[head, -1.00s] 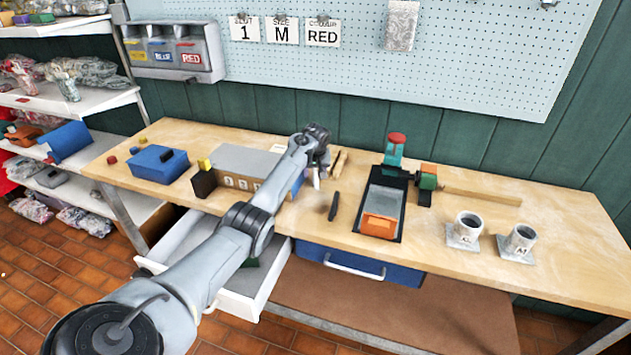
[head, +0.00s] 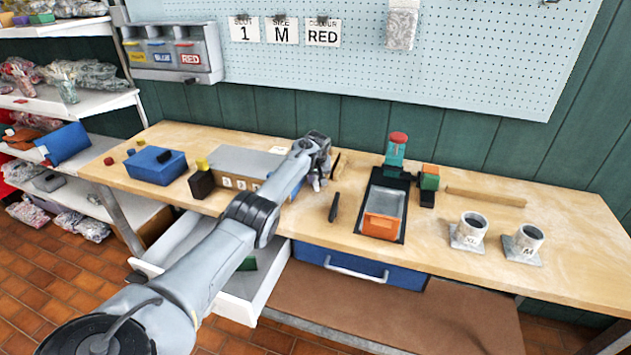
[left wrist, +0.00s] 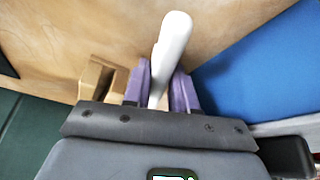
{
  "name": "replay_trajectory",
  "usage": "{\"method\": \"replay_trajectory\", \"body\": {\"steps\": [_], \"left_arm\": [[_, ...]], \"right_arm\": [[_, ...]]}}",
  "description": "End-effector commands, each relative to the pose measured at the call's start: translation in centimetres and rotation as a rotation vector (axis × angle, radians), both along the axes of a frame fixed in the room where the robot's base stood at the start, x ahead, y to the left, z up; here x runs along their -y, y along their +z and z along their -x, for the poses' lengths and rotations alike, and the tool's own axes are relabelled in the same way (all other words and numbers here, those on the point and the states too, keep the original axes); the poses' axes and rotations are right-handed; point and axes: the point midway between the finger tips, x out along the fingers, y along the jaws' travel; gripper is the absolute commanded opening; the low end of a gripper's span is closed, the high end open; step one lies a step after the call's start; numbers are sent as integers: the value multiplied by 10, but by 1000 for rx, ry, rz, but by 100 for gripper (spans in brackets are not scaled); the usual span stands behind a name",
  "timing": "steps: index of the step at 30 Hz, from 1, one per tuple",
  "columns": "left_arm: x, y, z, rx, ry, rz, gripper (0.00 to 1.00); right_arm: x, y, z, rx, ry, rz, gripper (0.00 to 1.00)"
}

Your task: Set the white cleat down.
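The white cleat (left wrist: 172,38) is between the purple fingers of my left gripper (left wrist: 162,85) in the left wrist view, its rounded end sticking out past the fingertips. The fingers appear closed on its sides. In the head view my left gripper (head: 317,180) is over the middle of the bench, just right of the grey box with numbered compartments, and mostly hides the cleat. I cannot tell whether the cleat touches the wood. My right gripper is out of view.
A black slim object (head: 334,207) and a black tray with an orange block (head: 381,226) lie right of my gripper. Two grey cups (head: 469,229) stand further right. A white drawer (head: 240,302) is open below. A wooden piece (left wrist: 97,76) is close beside the fingers.

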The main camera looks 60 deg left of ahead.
Motion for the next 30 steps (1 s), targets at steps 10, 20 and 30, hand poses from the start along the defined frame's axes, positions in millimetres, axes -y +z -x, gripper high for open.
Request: {"method": "replay_trajectory", "body": {"steps": [10, 20, 30], "left_arm": [[0, 0, 0, 0, 0, 0, 0], [0, 10, 0, 1, 0, 0, 0], [11, 49, -6, -1, -5, -1, 0]], "right_arm": [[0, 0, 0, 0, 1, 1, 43], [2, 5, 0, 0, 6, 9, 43], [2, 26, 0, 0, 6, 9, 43]]}}
